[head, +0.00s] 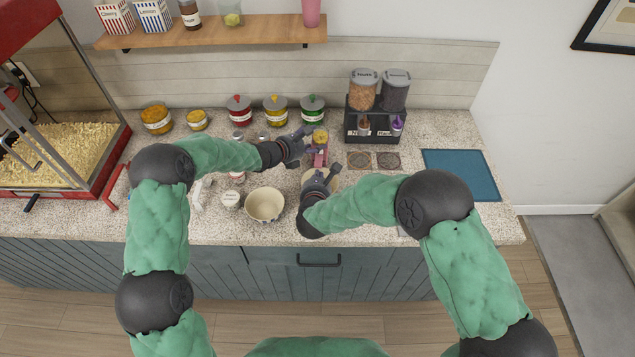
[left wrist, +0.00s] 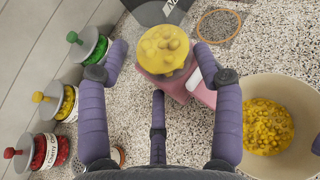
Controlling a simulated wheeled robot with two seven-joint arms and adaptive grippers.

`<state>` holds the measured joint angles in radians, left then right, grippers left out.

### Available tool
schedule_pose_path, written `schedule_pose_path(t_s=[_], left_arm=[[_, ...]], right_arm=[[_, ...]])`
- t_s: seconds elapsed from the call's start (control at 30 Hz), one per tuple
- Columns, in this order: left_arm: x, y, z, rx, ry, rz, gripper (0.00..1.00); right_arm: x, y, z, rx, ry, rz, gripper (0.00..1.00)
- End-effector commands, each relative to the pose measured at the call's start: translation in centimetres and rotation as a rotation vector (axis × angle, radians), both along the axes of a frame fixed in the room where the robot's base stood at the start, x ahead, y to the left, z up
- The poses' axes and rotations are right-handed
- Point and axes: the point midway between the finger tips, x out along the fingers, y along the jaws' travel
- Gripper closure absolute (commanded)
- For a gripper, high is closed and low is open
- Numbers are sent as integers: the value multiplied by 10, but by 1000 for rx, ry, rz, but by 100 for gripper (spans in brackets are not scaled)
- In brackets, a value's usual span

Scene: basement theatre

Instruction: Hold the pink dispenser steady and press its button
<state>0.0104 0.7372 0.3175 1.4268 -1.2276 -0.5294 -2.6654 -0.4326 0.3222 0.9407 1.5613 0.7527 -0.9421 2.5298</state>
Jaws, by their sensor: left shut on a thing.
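The pink dispenser (head: 320,158) stands on the counter below the shelf. In the left wrist view its pink body (left wrist: 168,84) carries a clear top full of yellow pieces (left wrist: 163,49), with a white part (left wrist: 194,77) on its right side. My left gripper (head: 305,144) is shut on the dispenser, with its purple fingers (left wrist: 161,62) on either side of it. My right gripper (head: 328,172) is in front of the dispenser, above a cream bowl. The left wrist view shows this bowl (left wrist: 299,98) holding yellow pieces. The right fingertips are too small to read.
An empty cream bowl (head: 265,204) and a small lidded jar (head: 229,199) stand to the left. Jars with coloured knobs (head: 275,111) line the back. A rack with two containers (head: 372,125) stands at the right. A blue mat (head: 461,174) lies farther right.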

Motion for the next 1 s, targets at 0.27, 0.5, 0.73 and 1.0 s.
schedule_pose_path(t_s=[0.27, 0.5, 0.73, 1.0], left_arm=[[-5, -2, -10, 4, 17, -4, 74], [-5, -2, -10, 4, 17, -4, 74], [-5, -2, -10, 4, 17, -4, 74], [-5, -2, -10, 4, 17, -4, 28]], right_arm=[[-29, 2, 13, 0, 0, 1, 100], [-35, 2, 14, 0, 1, -1, 100], [-34, 2, 14, 0, 1, 0, 100], [-34, 2, 14, 0, 1, 0, 100]])
